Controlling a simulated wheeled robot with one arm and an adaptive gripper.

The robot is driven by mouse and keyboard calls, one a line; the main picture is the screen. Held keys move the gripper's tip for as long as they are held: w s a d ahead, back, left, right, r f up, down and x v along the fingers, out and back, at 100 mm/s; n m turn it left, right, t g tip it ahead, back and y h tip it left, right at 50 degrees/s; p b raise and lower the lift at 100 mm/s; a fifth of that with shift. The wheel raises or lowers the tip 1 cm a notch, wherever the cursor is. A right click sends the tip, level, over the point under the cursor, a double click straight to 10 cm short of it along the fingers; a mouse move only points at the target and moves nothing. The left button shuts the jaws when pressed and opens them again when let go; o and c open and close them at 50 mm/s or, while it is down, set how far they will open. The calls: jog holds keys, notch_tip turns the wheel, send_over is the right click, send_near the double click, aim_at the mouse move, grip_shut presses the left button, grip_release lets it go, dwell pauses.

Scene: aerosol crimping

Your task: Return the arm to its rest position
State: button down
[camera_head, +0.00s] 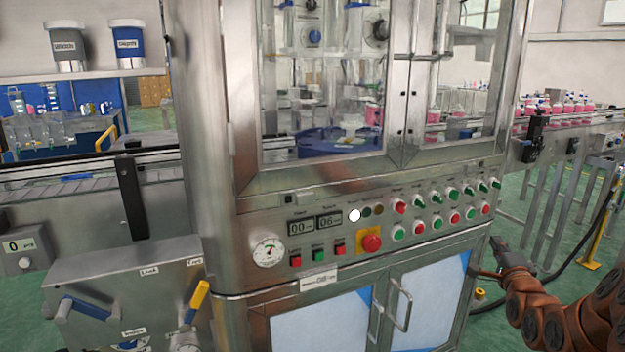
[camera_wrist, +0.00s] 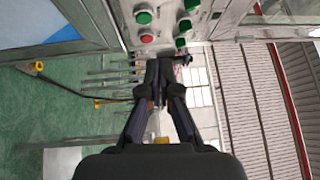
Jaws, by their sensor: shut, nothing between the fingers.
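My gripper (camera_wrist: 164,72) is in the middle of the wrist view. Its two dark fingers meet at the tips, shut and with nothing held between them. In the wrist view it points towards the machine's button panel (camera_wrist: 163,20), with a gap I cannot judge. In the head view my reddish-brown arm reaches in at the lower right, beside the right end of the crimping machine's control panel (camera_head: 345,228). The fingers cannot be made out clearly there.
The steel machine with glass doors (camera_head: 325,80) fills the middle. A conveyor (camera_head: 595,118) with pink bottles runs off to the right, with legs and a yellow-footed post (camera_head: 590,264) below. A grey box with levers (camera_head: 130,285) stands lower left.

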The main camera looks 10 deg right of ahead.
jog(key=a+r+n+g+y+p, duration=0.1)
jog(key=a+r+n+g+p, duration=0.15)
jog(key=a, duration=0.25)
jog(key=a+r+n+g+y+p, duration=0.1)
jog(key=a+n+g+p, duration=0.15)
jog(key=a+p, duration=0.2)
jog(key=s+a+r+n+g+y+p, duration=0.25)
jog(key=s+a+n+g+p, duration=0.35)
jog(key=s+a, duration=0.45)
jog(key=s+a+r+n+g+p, duration=0.3)
jog(key=s+a+r+p, duration=0.1)
jog(key=s, duration=0.6)
jog(key=s+a+r+n+g+p, duration=0.3)
jog(key=s+a, duration=0.4)
jog(key=s, duration=0.4)
jog(key=s+a+r+n+g+y+p, duration=0.1)
jog(key=s+a+r+n+g+p, duration=0.2)
jog(key=s, duration=0.7)
notch_tip(320, 180, up, 4)
jog(key=a+n+p, duration=0.1)
jog(key=a+p, duration=0.1)
jog(key=p, duration=0.2)
jog(key=shift+s+a+f, duration=0.2)
jog(key=shift+a, duration=0.2)
